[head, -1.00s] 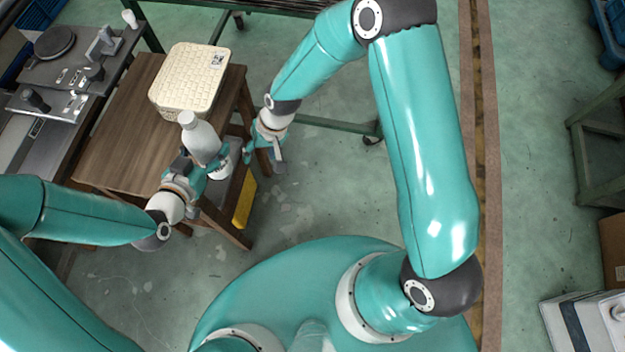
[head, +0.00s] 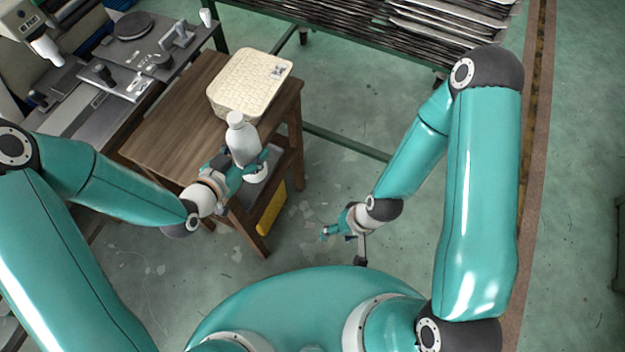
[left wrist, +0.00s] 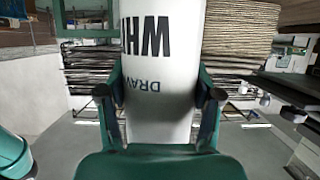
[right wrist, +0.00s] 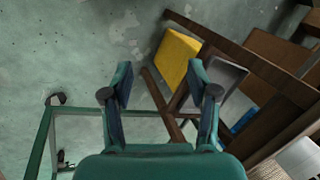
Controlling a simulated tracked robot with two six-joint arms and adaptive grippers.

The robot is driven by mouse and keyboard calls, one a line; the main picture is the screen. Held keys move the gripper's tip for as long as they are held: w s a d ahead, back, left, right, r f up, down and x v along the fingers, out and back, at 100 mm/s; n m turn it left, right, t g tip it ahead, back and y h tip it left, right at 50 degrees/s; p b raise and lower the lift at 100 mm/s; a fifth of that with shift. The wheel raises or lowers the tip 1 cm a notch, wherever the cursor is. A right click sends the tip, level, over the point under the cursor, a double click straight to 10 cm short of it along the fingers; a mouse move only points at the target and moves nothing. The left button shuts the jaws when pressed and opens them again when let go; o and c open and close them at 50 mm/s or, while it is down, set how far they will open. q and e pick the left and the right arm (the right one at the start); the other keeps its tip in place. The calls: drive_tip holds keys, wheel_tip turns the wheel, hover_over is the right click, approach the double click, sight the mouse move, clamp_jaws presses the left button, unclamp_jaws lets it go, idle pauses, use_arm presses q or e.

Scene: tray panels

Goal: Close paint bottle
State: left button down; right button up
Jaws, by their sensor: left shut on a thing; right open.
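The top looks white; I cannot tell how firmly any cap sits. My left gripper (head: 245,166) is shut around the bottle's body. In the left wrist view the bottle (left wrist: 160,118) fills the space between both fingers, with dark lettering on its label. My right gripper (head: 326,232) is open, empty and apart from the bottle, to its lower right over the floor. In the right wrist view its fingers (right wrist: 159,80) are spread with nothing between them.
A cream woven box (head: 248,84) stands on the wooden table (head: 172,140), just behind the bottle. A yellow object (head: 270,208) is at the table's lower side. Metal work surfaces stand at the left, and a rack (head: 350,30) at the back. Floor right of the table is clear.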

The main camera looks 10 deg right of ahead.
use_arm(q)
drive_tip(key=w+a+r+n+t+y, duration=0.1)
drive_tip(key=w+a+n+y, duration=0.1)
drive_tip(key=a, duration=0.5)
drive_tip(key=w+a+r+n+t+y, duration=0.2)
drive_tip(key=a+n+y, duration=0.3)
drive_tip(key=a+y, duration=0.1)
drive_tip(key=shift+w+a+r+n, duration=0.3)
drive_tip(key=shift+w+a, duration=0.1)
drive_tip(key=shift+a, duration=0.5)
use_arm(e)
drive_tip(key=shift+c, duration=0.4)
drive_tip(key=shift+c, duration=1.3)
use_arm(q)
drive_tip(key=shift+a, duration=0.1)
